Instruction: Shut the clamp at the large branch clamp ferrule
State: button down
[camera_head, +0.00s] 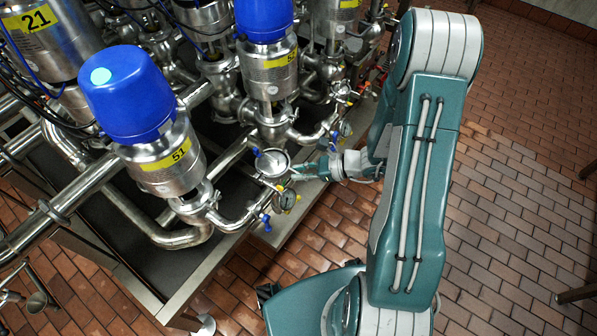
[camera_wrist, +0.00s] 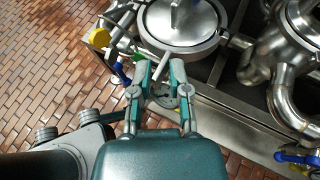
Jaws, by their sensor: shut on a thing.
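The large branch clamp ferrule shows as a round steel disc with a ring around its rim (camera_wrist: 180,45) at the top middle of the wrist view. In the head view it is the bright round cap (camera_head: 272,162) left of my gripper (camera_head: 300,172). In the wrist view my gripper (camera_wrist: 160,70) is at the near edge of this ring. Its two teal fingers with grey tips are closed on a thin metal part of the clamp (camera_wrist: 161,66). Most of that part is hidden between the fingertips. I cannot tell whether the clamp ring is fully closed.
Blue-handled valves (camera_wrist: 122,73) and a yellow knob (camera_wrist: 100,38) stand close to the left. Blue-topped valve 51 (camera_head: 165,150) and steel pipes crowd the left. Brick floor (camera_head: 510,200) is open at right.

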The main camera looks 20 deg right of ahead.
jog(key=shift+s+a, duration=0.2)
jog(key=shift+a, duration=0.2)
jog(key=c, duration=0.8)
grip_release()
jog(key=shift+a, duration=0.2)
jog(key=shift+w+a, duration=0.1)
jog(key=shift+a, duration=0.15)
jog(key=shift+d, duration=0.45)
jog(key=v, duration=1.2)
